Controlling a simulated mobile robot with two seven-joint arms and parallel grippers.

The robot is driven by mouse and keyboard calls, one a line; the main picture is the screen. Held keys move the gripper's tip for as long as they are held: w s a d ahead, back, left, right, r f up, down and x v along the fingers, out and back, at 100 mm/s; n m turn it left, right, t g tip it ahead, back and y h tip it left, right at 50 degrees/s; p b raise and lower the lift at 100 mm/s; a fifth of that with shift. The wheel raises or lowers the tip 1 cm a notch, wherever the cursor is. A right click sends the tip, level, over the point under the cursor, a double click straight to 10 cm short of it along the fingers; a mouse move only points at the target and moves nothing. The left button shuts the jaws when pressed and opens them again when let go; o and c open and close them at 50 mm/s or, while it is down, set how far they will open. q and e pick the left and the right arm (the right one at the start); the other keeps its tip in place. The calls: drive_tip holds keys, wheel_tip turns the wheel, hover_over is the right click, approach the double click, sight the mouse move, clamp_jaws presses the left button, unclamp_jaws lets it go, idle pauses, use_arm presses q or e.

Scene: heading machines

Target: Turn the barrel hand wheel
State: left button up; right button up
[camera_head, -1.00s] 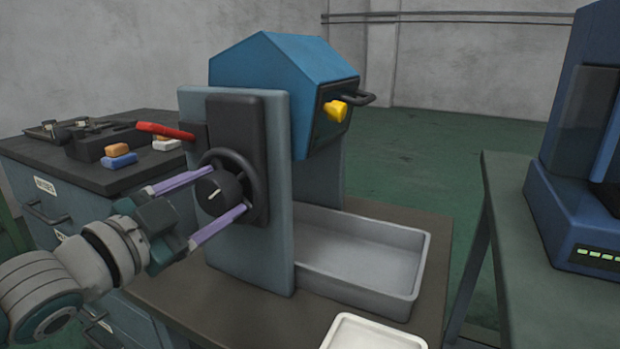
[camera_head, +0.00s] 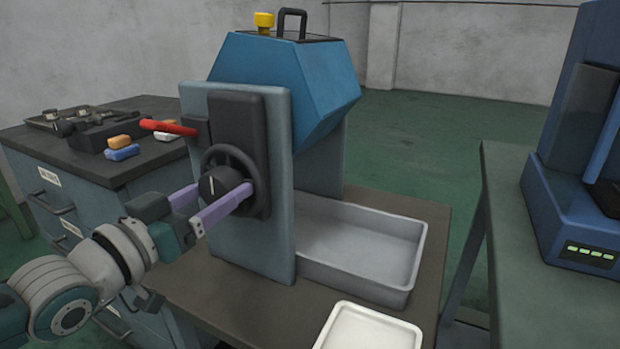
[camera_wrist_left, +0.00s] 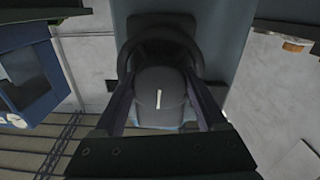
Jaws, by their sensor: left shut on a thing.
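The barrel (camera_head: 290,75) is a blue faceted drum on a grey upright stand. Its handled lid, with a yellow latch (camera_head: 264,22), faces up. The black hand wheel (camera_head: 238,165) sits on the stand's near plate, and its hub (camera_head: 218,184) carries a white mark. My left gripper (camera_head: 218,198) is shut on the hand wheel, with its purple fingers on either side of the hub. In the left wrist view the wheel's hub (camera_wrist_left: 160,98) lies between the fingers, its white line almost upright. My right gripper is not in view.
A red lever (camera_head: 168,127) sticks out left of the wheel. A grey tray (camera_head: 395,290) lies under the barrel and a white tray (camera_head: 368,333) stands in front. A dark cabinet (camera_head: 90,180) is at left. A blue machine (camera_head: 575,190) stands on the right table.

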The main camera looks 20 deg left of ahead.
use_arm(q)
drive_tip(key=shift+n, duration=0.5)
drive_tip(key=o, duration=1.3)
drive_tip(key=s, duration=0.3)
drive_tip(key=s+p, duration=0.1)
drive_tip(key=s, duration=0.2)
drive_tip(key=s+a, duration=0.1)
drive_tip(key=s, duration=0.3)
drive_tip(key=shift+p, duration=0.4)
drive_tip(key=shift+w, duration=0.1)
